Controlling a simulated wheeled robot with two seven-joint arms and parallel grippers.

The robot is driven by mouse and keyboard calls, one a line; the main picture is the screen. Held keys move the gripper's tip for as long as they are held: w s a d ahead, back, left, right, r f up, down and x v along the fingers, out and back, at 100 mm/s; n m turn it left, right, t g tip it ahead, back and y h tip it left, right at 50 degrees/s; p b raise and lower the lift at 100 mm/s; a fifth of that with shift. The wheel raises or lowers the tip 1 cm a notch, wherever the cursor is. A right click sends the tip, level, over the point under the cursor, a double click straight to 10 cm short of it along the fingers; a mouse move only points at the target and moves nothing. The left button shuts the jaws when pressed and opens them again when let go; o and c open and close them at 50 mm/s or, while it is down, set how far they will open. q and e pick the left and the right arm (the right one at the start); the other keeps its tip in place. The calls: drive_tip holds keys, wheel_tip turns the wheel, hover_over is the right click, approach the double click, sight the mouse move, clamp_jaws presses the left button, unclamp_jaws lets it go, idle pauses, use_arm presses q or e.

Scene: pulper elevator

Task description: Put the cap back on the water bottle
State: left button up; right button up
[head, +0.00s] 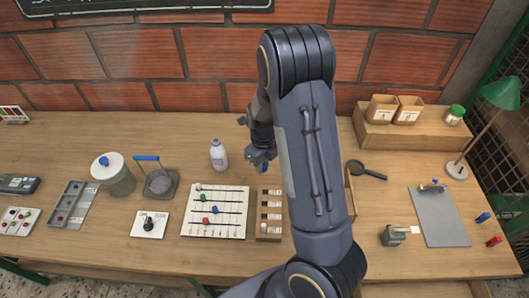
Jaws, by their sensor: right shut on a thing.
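The white water bottle (219,156) stands upright on the wooden table, left of the middle. Its narrow neck shows no blue cap. My right gripper (260,160) is to the right of the bottle, apart from it, with my forearm hiding part of it. It is shut on a small blue thing, which looks like the cap (262,168). My left gripper is not in view.
A slider board (215,226) and a slotted wooden rack (269,233) lie in front of the bottle. A lidded grey pot (117,180) and a blue-handled press (160,187) stand to its left. A magnifying glass (365,170) lies right of my arm. The table behind the bottle is clear.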

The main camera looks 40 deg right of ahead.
drive_tip(key=shift+s+a+r, duration=0.5)
drive_tip(key=shift+s+a, duration=0.35)
drive_tip(key=shift+s, duration=0.05)
drive_tip(key=w+a+f+n+b, duration=0.1)
drive_tip(key=a+n, duration=0.5)
drive_tip(key=n, duration=1.1)
drive_tip(key=w+a+f+n+b, duration=0.2)
drive_tip(key=a+n, duration=0.4)
drive_tip(key=n, duration=1)
drive_tip(key=shift+w+a+f+n+b, duration=0.2)
drive_tip(key=shift+w+a+n+b, duration=0.2)
drive_tip(key=shift+w+b, duration=0.3)
drive_tip(key=shift+s+f, duration=0.1)
drive_tip(key=shift+s, duration=0.1)
